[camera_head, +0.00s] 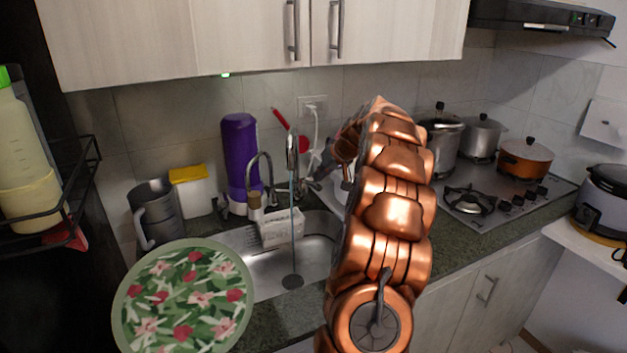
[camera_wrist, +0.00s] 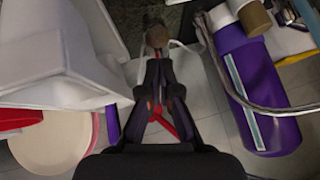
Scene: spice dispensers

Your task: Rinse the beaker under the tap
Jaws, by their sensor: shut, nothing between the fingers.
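A grey beaker-like jug with a handle (camera_head: 155,212) stands on the counter left of the sink (camera_head: 268,268). My gripper (camera_wrist: 158,72) is shut and empty in the wrist view, pointing towards the wall area behind the sink. In the camera_head view my copper arm hides most of the gripper, which is near the tap's right side. The jug is well to its left. I cannot tell whether the fingertips touch the tap's fittings.
A purple bottle (camera_head: 239,155), a yellow-topped white container (camera_head: 193,190) and a white caddy (camera_head: 282,229) stand around the sink. A floral plate (camera_head: 185,295) is in front left. Pots (camera_head: 525,158) and a gas hob (camera_head: 470,202) are to the right. Cabinets (camera_head: 250,35) hang above.

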